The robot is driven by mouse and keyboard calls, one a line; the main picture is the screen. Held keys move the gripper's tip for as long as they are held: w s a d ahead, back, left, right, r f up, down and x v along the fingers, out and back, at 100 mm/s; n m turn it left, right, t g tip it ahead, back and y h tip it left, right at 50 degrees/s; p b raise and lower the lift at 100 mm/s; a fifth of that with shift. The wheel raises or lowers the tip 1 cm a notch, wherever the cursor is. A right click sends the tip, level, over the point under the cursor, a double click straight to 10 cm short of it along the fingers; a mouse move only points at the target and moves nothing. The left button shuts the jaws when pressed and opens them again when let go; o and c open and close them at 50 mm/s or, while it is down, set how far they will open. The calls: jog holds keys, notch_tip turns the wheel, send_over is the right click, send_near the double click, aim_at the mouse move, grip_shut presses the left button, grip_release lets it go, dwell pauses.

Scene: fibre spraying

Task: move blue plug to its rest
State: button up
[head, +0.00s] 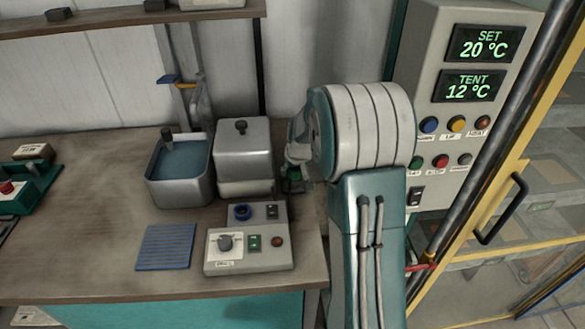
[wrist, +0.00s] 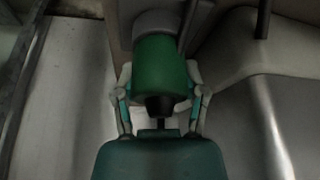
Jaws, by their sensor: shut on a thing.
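My gripper (head: 297,160) is behind that box, right of the lidded metal container, partly hidden by my arm. In the wrist view my gripper (wrist: 159,72) has its fingers on both sides of a green cylinder (wrist: 160,62) with a black end, and is shut on it. The green piece also shows low beside my gripper in the head view (head: 293,186). I cannot make out which part is the plug's rest.
A lidded metal container (head: 243,150) and an open, liquid-filled one (head: 157,187) stand left of my gripper. A ribbed blue mat (head: 165,248) lies in front. A temperature cabinet (head: 450,40) and yellow-framed door (head: 520,175) are at right.

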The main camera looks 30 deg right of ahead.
jog(key=o, duration=1.3)
jog(key=shift+c, duration=0.2)
jog(key=shift+r, duration=0.1)
jog(key=v, duration=1.1)
jog(key=shift+r, duration=0.3)
jog(key=shift+s, duration=0.1)
